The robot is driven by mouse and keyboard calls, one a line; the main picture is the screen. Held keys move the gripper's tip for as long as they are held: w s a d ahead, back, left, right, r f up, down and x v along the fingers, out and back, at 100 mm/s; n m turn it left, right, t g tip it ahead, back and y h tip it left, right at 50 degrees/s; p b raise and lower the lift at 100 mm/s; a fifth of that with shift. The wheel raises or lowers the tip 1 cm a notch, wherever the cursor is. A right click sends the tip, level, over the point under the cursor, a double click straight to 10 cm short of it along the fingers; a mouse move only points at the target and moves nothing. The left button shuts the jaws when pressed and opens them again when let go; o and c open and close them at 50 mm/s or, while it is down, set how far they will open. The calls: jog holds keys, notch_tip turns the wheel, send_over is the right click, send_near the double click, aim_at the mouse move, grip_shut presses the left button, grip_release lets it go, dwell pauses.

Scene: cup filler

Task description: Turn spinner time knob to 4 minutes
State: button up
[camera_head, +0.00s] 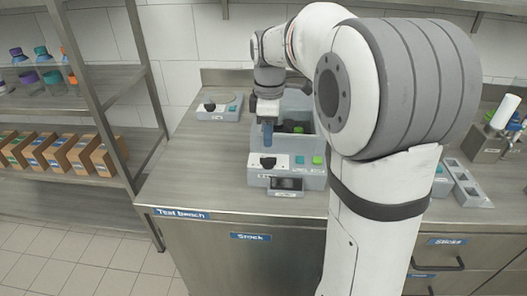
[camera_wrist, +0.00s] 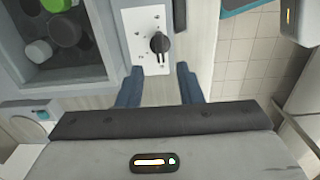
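In the wrist view the knob (camera_wrist: 159,43) is a round black cap with a bar pointer on the white dial panel (camera_wrist: 137,22); the dial marks are too small to read. My gripper (camera_wrist: 160,84) has two blue fingers, apart with nothing between them. In the head view my gripper (camera_head: 268,134) points down just above the knob, not touching it.
A shelf (camera_head: 105,90) stands left. A grey tray (camera_head: 468,185) lies right. Bare bench lies left of the spinner.

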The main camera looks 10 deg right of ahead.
aim_at(268, 158)
notch_tip(268, 158, down, 7)
jog(key=shift+f+b, duration=0.2)
jog(key=shift+b, duration=0.15)
jog(key=shift+c, duration=0.5)
grip_shut()
